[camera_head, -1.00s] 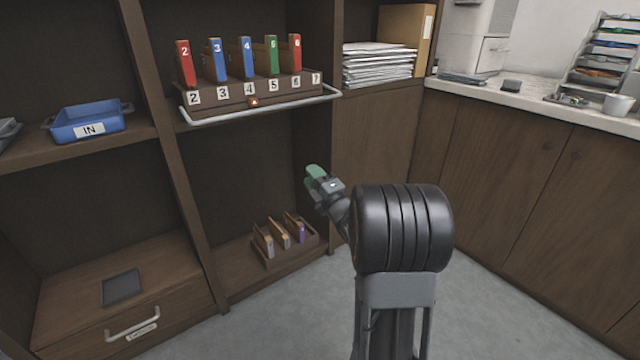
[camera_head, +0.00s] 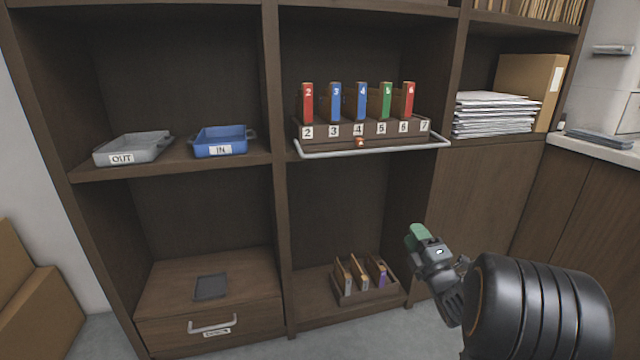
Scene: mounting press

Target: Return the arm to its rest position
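My arm comes in at the lower right, a dark ribbed link with a small grey wrist. My gripper (camera_head: 418,236) is at its end, pointing up and left, with a green part at its tip. I cannot tell whether the green part is fingers or a held thing, nor whether the fingers are open or shut. The gripper is in front of the shelf unit and, in the picture, right of and above the small wooden box (camera_head: 368,298). It does not visibly touch anything.
A numbered rack (camera_head: 345,143) holds several coloured binders behind a white rail (camera_head: 370,152). A grey OUT tray (camera_head: 132,148) and blue IN tray (camera_head: 220,142) sit on the left shelf. A drawer (camera_head: 210,325) is below. A counter (camera_head: 600,150) is at right.

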